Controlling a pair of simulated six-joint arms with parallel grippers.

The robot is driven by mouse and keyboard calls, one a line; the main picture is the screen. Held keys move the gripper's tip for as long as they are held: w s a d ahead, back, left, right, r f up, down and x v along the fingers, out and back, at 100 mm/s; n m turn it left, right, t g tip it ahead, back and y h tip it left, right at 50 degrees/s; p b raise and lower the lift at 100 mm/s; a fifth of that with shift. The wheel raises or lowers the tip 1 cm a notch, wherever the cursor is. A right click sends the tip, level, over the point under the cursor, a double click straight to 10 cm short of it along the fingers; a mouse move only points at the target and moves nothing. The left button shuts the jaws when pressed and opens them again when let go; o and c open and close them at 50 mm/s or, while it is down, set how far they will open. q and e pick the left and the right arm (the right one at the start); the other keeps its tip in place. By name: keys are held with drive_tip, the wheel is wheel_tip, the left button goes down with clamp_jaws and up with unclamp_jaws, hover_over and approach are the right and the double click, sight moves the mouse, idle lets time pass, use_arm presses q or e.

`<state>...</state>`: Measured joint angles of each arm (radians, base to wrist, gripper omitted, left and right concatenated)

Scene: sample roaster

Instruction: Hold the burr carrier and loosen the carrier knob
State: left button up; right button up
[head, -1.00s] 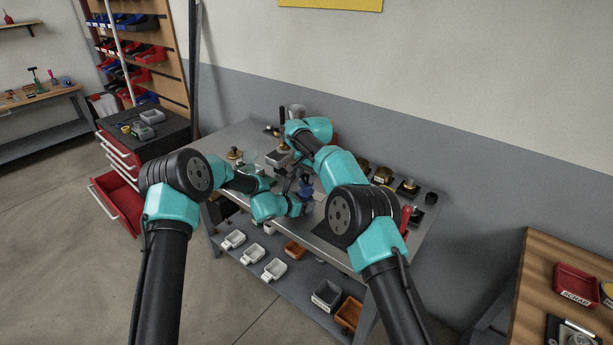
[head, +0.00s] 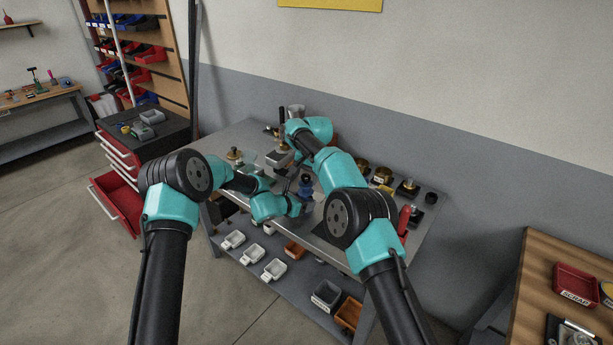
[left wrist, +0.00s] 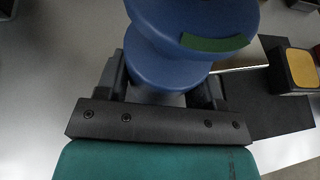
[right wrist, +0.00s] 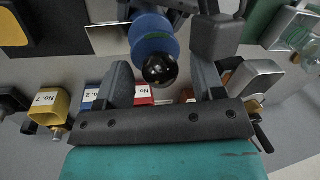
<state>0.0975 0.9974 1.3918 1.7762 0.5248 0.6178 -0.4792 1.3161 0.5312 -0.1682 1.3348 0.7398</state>
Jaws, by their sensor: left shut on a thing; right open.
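The blue burr carrier (left wrist: 170,65) stands between my left gripper's fingers (left wrist: 165,88), which are shut on its narrower waist; a green patch marks its wider part. In the head view the carrier (head: 305,182) shows small above the table, by my left gripper (head: 301,200). In the right wrist view the carrier (right wrist: 152,38) has a round black carrier knob (right wrist: 160,69) on its near end. My right gripper (right wrist: 163,82) is open, one finger to each side of the knob, with gaps on both sides. Whether the fingers reach knob depth is unclear.
A yellow block marked No. 7 (right wrist: 47,105) and other labelled blocks stand beyond my right gripper. A grey metal container (right wrist: 256,78) is close to its right finger. A dark mat with a yellow-topped block (left wrist: 297,68) lies right of the carrier.

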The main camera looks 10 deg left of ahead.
drive_tip(key=shift+r, duration=0.1)
drive_tip(key=r, duration=0.3)
drive_tip(key=d+r, duration=0.1)
drive_tip(key=r, duration=0.3)
drive_tip(key=shift+s+d+r, duration=0.1)
drive_tip(key=shift+s+d, duration=0.05)
drive_tip(key=shift+d, duration=0.05)
drive_tip(key=shift+a, duration=0.1)
drive_tip(key=s+a+r+y, duration=0.4)
drive_tip(key=a+r+y, duration=0.15)
drive_tip(key=a, duration=0.55)
wheel_tip(320, 180, down, 6)
drive_tip(key=s+d+m+g+y, duration=0.2)
drive_tip(key=d+m+y, duration=0.1)
drive_tip(key=m+y, duration=0.35)
drive_tip(key=d+f+m+t, duration=0.4)
drive_tip(key=d+m+t, duration=0.2)
drive_tip(key=m, duration=0.3)
drive_tip(key=w+d+f+m+t, duration=0.1)
drive_tip(key=d+f+m+t, duration=0.2)
drive_tip(key=d+m+t, duration=0.3)
drive_tip(key=d+m, duration=0.2)
drive_tip(key=m, duration=0.1)
drive_tip(key=shift+f, duration=0.4)
